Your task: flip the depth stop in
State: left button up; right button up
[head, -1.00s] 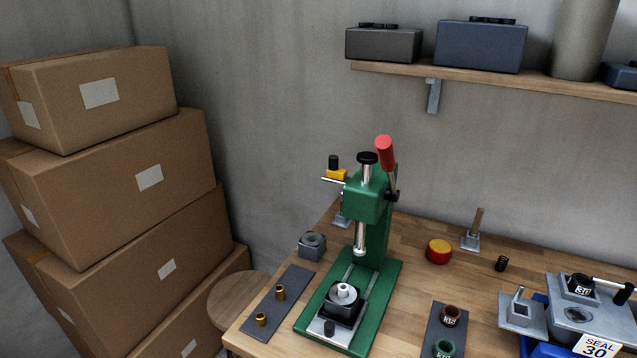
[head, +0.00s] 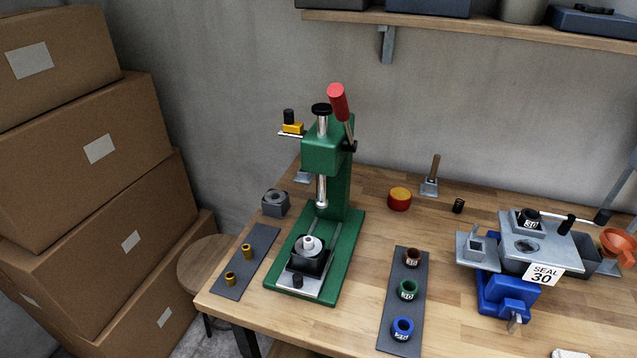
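A green arbor press (head: 335,180) with a red-handled lever (head: 338,102) stands on the wooden bench. A yellow block with a black knob, which looks like the depth stop (head: 292,128), sits on a thin metal rod at the left of the press head, swung out to the side of the ram (head: 322,190). A black fixture with a pale round part (head: 309,245) sits on the press base under the ram. Neither of my grippers shows in the head view.
A dark mat with brass bushings (head: 247,252) lies left of the press. A mat with coloured rings (head: 408,289) lies to its right. A blue-based fixture labelled SEAL 30 (head: 541,273) stands farther right. Stacked boxes (head: 90,190) and a stool (head: 205,262) stand at left.

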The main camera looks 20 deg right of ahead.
aim_at(289, 125)
jog(key=i+j, duration=0.1)
jog(key=j, duration=0.35)
jog(key=i+j, duration=0.15)
jog(key=j, duration=0.35)
jog(key=i+j+z, duration=0.1)
jog(key=j, duration=0.35)
jog(key=i+j, duration=0.1)
jog(key=j, duration=0.35)
jog(key=i+j, duration=0.1)
jog(key=j, duration=0.4)
